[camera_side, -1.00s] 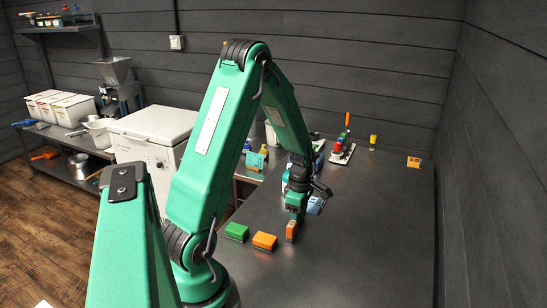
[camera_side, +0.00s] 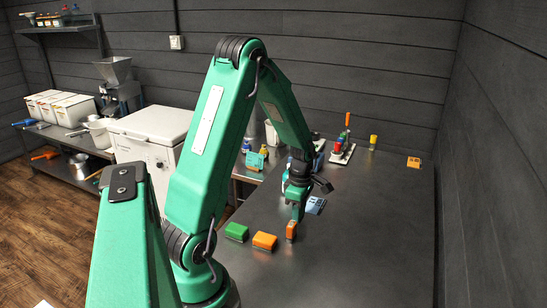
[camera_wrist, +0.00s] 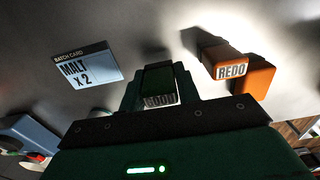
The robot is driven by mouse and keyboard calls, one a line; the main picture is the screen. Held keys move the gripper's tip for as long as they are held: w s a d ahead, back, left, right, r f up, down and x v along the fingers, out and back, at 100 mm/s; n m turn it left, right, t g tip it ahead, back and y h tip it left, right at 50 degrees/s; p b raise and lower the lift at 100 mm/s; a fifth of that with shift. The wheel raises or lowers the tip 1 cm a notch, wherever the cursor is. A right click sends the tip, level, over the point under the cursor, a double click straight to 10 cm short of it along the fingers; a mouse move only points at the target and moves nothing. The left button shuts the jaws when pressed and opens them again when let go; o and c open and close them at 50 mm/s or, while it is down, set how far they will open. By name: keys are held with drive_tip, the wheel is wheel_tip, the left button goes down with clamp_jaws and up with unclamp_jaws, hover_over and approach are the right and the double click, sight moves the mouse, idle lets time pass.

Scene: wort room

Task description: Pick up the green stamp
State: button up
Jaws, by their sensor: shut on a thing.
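In the wrist view, my gripper (camera_wrist: 158,88) is shut on the green stamp (camera_wrist: 157,77), a dark green block with a pale label reading "GOOD". One finger is on each side of it. In the side view, my gripper (camera_side: 297,207) is low over the dark table; the held stamp cannot be told apart from the green fingers there. Whether the stamp is clear of the table is hard to see.
An orange stamp (camera_wrist: 228,63) marked "REDO" stands close by, with an orange block (camera_side: 264,240) and a green block (camera_side: 236,231) to its left.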

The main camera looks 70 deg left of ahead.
wheel_tip(320, 180, up, 2)
drive_tip(key=shift+r, duration=0.25)
drive_tip(key=d+r, duration=0.6)
drive_tip(key=d, duration=0.5)
drive_tip(key=shift+d+r, duration=0.35)
drive_tip(key=shift+r, duration=0.05)
drive_tip(key=shift+w, duration=0.1)
drive_tip(key=shift+o, duration=1)
drive_tip(key=w+a+f, duration=0.2)
drive_tip(key=w+a, duration=0.1)
drive_tip(key=a, duration=0.5)
drive_tip(key=w+a+f, duration=0.1)
drive_tip(key=w+a, duration=0.2)
drive_tip(key=a, duration=0.5)
drive_tip(key=shift+w+a+f, duration=0.25)
drive_tip(key=shift+a+f, duration=0.1)
drive_tip(key=shift+f, duration=0.05)
drive_tip(key=shift+f, duration=0.2)
drive_tip(key=shift+f, duration=2.8)
